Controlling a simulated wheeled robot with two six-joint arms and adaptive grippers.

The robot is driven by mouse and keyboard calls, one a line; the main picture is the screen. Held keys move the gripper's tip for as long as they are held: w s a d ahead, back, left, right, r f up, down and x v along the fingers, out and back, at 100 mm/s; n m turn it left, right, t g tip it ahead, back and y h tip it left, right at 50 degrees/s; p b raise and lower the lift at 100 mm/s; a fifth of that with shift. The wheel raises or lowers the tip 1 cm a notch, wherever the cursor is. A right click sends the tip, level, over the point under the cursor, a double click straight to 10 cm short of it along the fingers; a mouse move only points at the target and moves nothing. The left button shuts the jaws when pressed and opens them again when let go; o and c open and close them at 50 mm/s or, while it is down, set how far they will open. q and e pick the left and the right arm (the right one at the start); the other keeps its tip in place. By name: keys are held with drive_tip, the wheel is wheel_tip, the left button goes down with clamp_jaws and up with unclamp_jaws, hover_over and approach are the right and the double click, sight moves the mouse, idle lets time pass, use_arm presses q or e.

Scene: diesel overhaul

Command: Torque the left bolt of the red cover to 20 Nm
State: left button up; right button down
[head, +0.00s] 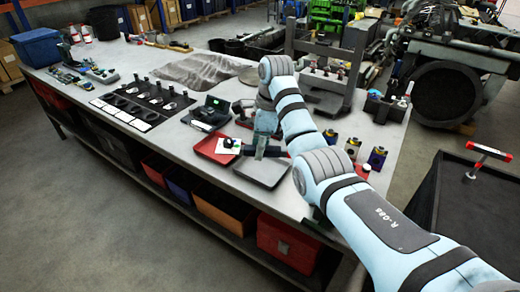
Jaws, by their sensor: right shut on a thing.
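My right arm reaches in from the lower right over the workbench. My right gripper (250,149) is low over the trays, pointing down, and is shut on a dark tool (276,152), mostly hidden by the gripper and arm. A small white piece with a green spot (229,143) shows just left of the gripper, over the red tray; I cannot tell whether it belongs to the held tool. I cannot make out the red cover or its left bolt in this view. My left gripper is not in view.
The workbench (150,65) holds a red tray (203,148), a grey tray (262,176), a black case (207,112) and a press frame (352,62). Several small yellow-and-dark parts stand right of my arm. A black cart (480,195) with a red-handled tool (489,151) stands at right.

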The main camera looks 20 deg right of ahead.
drive_tip(key=shift+a, duration=0.25)
drive_tip(key=shift+f, duration=0.15)
drive_tip(key=shift+f, duration=0.75)
drive_tip(key=shift+w+d+r, duration=0.15)
drive_tip(key=shift+w+d, duration=0.1)
drive_tip(key=shift+w, duration=0.2)
drive_tip(key=shift+w+d, duration=0.15)
drive_tip(key=shift+w, duration=0.1)
idle(0.3)
drive_tip(key=shift+w+d+m, duration=0.25)
drive_tip(key=shift+w+m, duration=0.15)
drive_tip(key=shift+w, duration=0.1)
